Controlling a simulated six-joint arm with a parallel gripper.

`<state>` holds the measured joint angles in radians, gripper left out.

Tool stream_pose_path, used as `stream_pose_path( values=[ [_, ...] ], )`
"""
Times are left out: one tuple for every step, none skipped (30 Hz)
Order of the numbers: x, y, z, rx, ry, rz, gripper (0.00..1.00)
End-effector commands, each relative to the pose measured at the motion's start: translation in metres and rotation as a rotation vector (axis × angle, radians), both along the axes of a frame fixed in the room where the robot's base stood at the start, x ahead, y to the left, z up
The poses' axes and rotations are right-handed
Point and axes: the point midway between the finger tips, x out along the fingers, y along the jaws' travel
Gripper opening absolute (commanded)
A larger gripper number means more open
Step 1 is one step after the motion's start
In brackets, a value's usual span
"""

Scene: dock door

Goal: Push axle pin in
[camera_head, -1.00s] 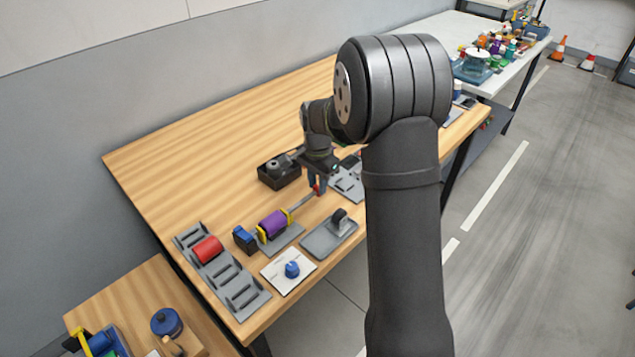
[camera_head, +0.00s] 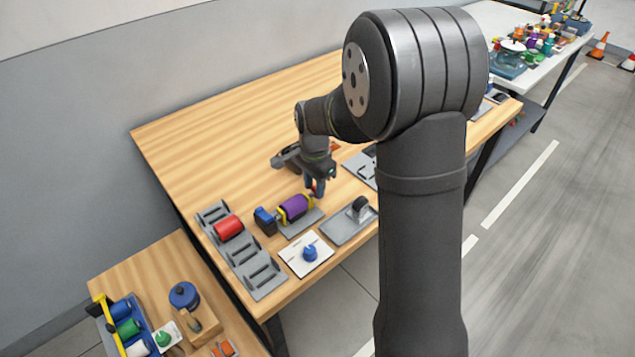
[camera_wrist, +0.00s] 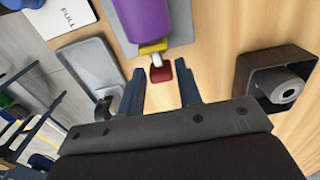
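My gripper (camera_wrist: 160,78) is open, with one finger on each side of the red head and gaps on both sides. In the head view my gripper (camera_head: 316,189) is just right of the purple roll (camera_head: 295,208), low over the table. A blue block (camera_head: 264,220) stands at the roll's far left end.
A grey rack (camera_head: 262,276) with a red roll (camera_head: 228,228) stands left. A grey tray (camera_head: 348,226) and a white card (camera_head: 303,262) with a blue knob lie in front. A dark box (camera_wrist: 243,76) is right in the wrist view.

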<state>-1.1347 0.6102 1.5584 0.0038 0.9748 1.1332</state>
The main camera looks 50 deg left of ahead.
Motion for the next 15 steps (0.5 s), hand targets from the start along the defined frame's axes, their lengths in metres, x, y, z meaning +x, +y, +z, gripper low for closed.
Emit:
stream_pose_path(
  values=[
    [0.0,0.0,0.0,0.0,-0.001,0.001,0.42],
    [0.0,0.0,0.0,0.0,-0.001,0.001,0.47],
    [0.0,0.0,0.0,0.0,-0.001,0.001,0.47],
    [0.0,0.0,0.0,0.0,-0.002,0.001,0.47],
    [0.001,0.0,0.0,0.0,-0.002,0.001,0.47],
    [0.001,0.0,0.0,0.0,-0.002,0.001,0.47],
    [0.001,0.0,0.0,0.0,-0.002,0.001,0.47],
    [0.001,0.0,0.0,0.0,-0.002,0.001,0.47],
    [0.001,0.0,0.0,0.0,-0.003,0.001,0.47],
    [0.001,0.0,0.0,0.001,-0.003,0.001,0.47],
    [0.001,0.0,0.001,0.001,-0.003,0.001,0.47],
    [0.002,0.0,0.003,0.001,-0.003,0.001,0.47],
    [0.002,0.0,0.006,0.001,-0.003,0.001,0.47],
    [0.002,0.0,0.008,0.002,-0.004,0.001,0.47],
    [0.002,0.001,0.014,0.003,-0.004,0.001,0.47]
  ],
)
